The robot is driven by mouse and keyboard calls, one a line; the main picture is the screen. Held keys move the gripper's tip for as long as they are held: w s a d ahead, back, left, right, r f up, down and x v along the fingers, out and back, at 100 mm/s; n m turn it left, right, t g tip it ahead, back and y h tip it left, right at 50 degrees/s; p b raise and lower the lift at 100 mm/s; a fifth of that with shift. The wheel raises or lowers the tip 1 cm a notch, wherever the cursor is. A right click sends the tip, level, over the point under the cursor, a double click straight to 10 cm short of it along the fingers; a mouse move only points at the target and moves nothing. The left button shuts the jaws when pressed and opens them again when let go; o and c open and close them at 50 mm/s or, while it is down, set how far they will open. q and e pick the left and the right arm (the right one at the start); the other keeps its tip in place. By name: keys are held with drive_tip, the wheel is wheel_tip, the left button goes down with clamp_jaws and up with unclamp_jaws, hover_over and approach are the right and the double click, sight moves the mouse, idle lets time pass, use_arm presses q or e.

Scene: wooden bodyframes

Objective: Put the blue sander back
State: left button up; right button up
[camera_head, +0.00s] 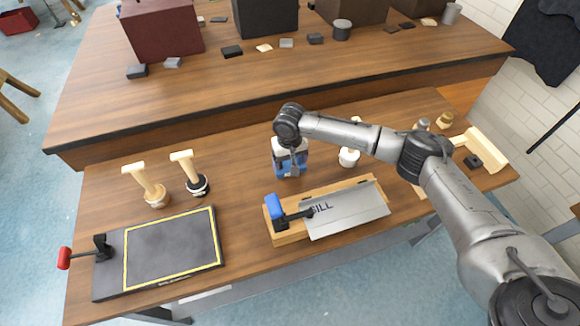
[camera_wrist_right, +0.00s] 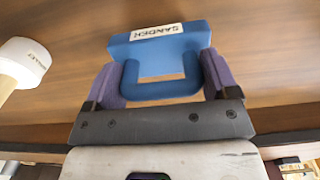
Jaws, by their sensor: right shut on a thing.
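The blue sander (camera_wrist_right: 160,60) is a blue block with a U-shaped handle and a white label. My right gripper (camera_wrist_right: 162,88) is shut on its handle, with a purple finger on each side. In the head view the right arm reaches in from the right, and its gripper (camera_head: 290,150) points down over the wooden bench (camera_head: 240,165). The sander's blue body (camera_head: 291,167) shows below it. I cannot tell whether the sander touches the bench top. My left gripper is not in view.
A metal sheet (camera_head: 345,210) lies on a wooden block in front of the sander, beside a blue-and-black tool (camera_head: 276,208). A yellow-outlined dark board (camera_head: 172,250) lies at the left, with two wooden-handled tools behind. A white mallet (camera_wrist_right: 22,62) stands right of the sander in the head view.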

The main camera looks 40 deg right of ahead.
wheel_tip(320, 180, down, 4)
drive_tip(key=shift+r+b, duration=0.2)
drive_tip(key=shift+b, duration=0.25)
drive_tip(key=o, duration=0.8)
drive_tip(key=shift+f, duration=0.1)
wheel_tip(320, 180, up, 11)
drive_tip(key=p, duration=0.2)
drive_tip(key=shift+f+p, duration=0.15)
drive_tip(key=shift+p, duration=0.25)
drive_tip(key=shift+r, duration=0.85)
